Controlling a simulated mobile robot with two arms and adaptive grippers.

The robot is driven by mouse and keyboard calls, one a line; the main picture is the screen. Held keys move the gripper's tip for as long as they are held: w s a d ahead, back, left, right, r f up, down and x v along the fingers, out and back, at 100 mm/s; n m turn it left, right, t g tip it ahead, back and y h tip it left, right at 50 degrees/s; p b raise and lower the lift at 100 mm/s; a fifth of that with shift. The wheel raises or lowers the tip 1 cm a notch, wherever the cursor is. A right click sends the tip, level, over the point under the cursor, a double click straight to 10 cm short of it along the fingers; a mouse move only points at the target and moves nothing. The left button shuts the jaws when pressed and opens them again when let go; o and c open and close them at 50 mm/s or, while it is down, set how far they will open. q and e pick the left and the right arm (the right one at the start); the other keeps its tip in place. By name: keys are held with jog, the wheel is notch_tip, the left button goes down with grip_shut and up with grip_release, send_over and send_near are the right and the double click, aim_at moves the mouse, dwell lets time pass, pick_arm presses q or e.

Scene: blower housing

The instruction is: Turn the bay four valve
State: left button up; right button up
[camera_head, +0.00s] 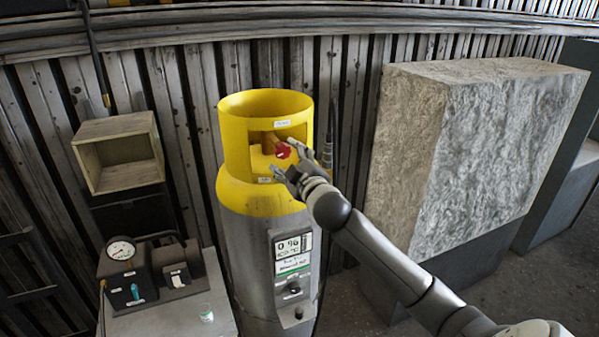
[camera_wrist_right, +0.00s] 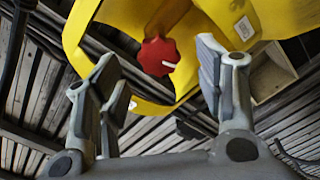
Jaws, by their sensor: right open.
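The valve is a red knob (camera_head: 283,150) with a white mark, inside the opening of the yellow collar (camera_head: 232,140) on top of a grey cylinder (camera_head: 250,262). My right gripper (camera_head: 287,163) is open in front of that opening, close to the knob. In the right wrist view the red knob (camera_wrist_right: 158,57) shows beyond the fingertips, between the two open fingers (camera_wrist_right: 160,80). Nothing is between the fingers, and I see no contact with the knob. The left gripper is not in view.
A grey block (camera_head: 470,150) stands right of the cylinder. An open wooden box (camera_head: 120,155) hangs on the left wall. A gauge device (camera_head: 140,270) sits on a grey stand (camera_head: 190,315) at lower left. The collar's rim surrounds the knob closely.

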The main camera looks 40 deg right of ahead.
jog(key=v, duration=0.7)
dwell(0.5)
